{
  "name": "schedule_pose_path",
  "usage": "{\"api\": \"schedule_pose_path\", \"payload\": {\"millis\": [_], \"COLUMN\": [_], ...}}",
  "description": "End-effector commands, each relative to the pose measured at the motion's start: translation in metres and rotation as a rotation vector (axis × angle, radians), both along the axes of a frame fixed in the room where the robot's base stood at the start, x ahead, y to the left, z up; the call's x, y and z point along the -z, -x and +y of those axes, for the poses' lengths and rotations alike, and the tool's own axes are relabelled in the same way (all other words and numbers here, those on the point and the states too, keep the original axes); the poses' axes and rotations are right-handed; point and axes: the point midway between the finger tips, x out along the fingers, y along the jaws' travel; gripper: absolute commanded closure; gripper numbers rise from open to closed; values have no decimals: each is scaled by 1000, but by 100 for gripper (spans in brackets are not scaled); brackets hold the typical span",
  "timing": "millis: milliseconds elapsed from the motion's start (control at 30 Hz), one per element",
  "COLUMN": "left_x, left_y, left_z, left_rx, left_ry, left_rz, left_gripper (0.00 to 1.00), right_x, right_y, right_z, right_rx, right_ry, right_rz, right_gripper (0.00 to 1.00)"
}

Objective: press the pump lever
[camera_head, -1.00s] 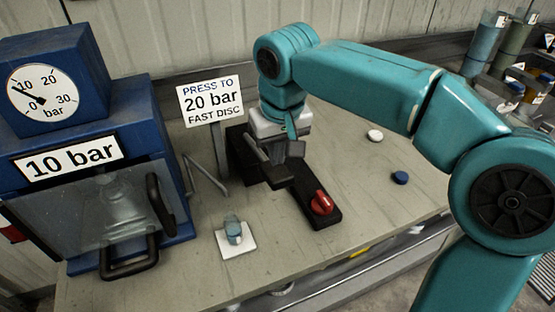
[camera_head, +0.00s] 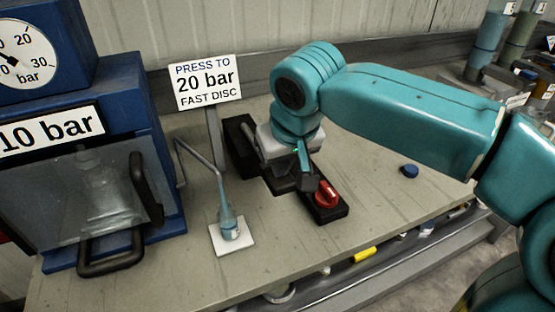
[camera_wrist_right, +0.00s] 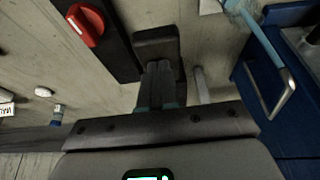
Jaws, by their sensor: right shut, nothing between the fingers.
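The pump is a long black base (camera_head: 328,211) on the bench with a red knob (camera_head: 327,193) at its near end. Its dark lever (camera_head: 282,184) is low over the base, partly hidden by my right gripper. My right gripper (camera_head: 306,180) is shut and empty, pointing down at the lever. In the right wrist view, its closed fingers (camera_wrist_right: 160,85) reach the lever's black pad (camera_wrist_right: 157,45) and appear to touch it. My left gripper is out of view.
A blue press (camera_head: 150,100) with a clear guard, black handles and a gauge stands at the left. A sign (camera_head: 206,82) reading "PRESS TO 20 bar FAST DISC" stands behind the spout. A blue cap (camera_head: 410,171) lies right of the pump.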

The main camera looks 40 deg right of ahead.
Motion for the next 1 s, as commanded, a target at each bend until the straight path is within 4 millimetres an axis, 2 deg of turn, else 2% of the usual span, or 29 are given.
{"api": "schedule_pose_path", "payload": {"millis": [33,200,667,833,1000], "left_x": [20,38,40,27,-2], "left_y": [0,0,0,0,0], "left_z": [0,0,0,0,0], "left_rx": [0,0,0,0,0], "left_ry": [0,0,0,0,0], "left_rz": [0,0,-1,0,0], "left_gripper": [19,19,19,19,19], "right_x": [17,26,29,15,-20], "right_y": [2,5,6,4,-2], "right_z": [1,1,2,1,-3], "right_rx": [-2,-1,1,1,0], "right_ry": [5,18,20,20,21], "right_rz": [-20,-76,-76,-81,-98], "right_gripper": [100,100,100,100,100]}}
